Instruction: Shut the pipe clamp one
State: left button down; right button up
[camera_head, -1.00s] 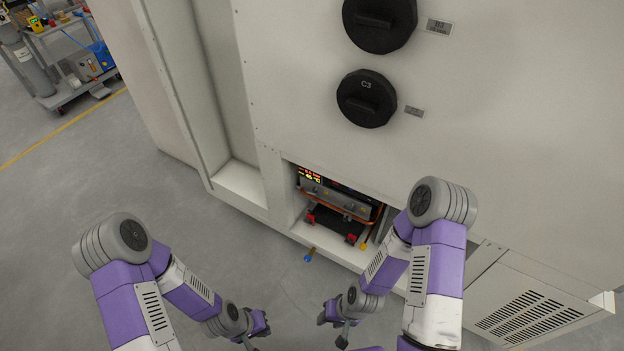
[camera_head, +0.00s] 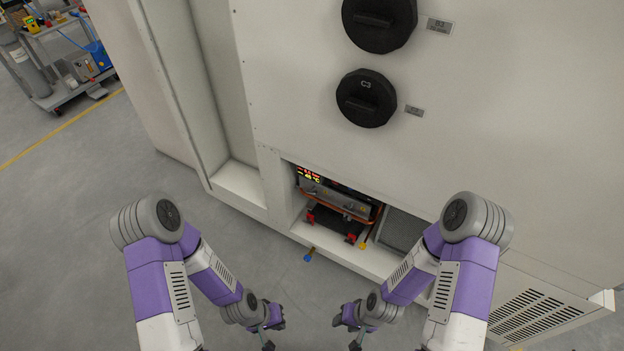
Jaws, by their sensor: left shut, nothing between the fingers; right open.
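I cannot make out a pipe clamp marked one for certain. In the low opening of the big pale cabinet sits a dark unit with a lit display (camera_head: 309,175) and small red parts (camera_head: 351,238) near its base. A short blue-ended piece (camera_head: 309,256) and a yellow-ended piece (camera_head: 363,245) stick out by the opening's front edge. My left gripper (camera_head: 269,344) is shut and empty, low in the view, in front of the opening. My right gripper (camera_head: 355,344) is open and empty, to the right of it. Both fingertips are small and partly hard to see.
The cabinet wall (camera_head: 520,130) fills the upper right, with two round black caps (camera_head: 367,98) on it. A vented panel (camera_head: 530,318) juts out at lower right. A loaded cart (camera_head: 75,85) stands far left. Grey floor is clear to the left of the opening.

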aim_at(311, 205)
jog(key=k, duration=0.5)
jog(key=u, duration=1.15)
jog(key=i, duration=0.85)
jog(key=z, duration=2.05)
jog(key=i, duration=0.5)
jog(key=z, duration=0.05)
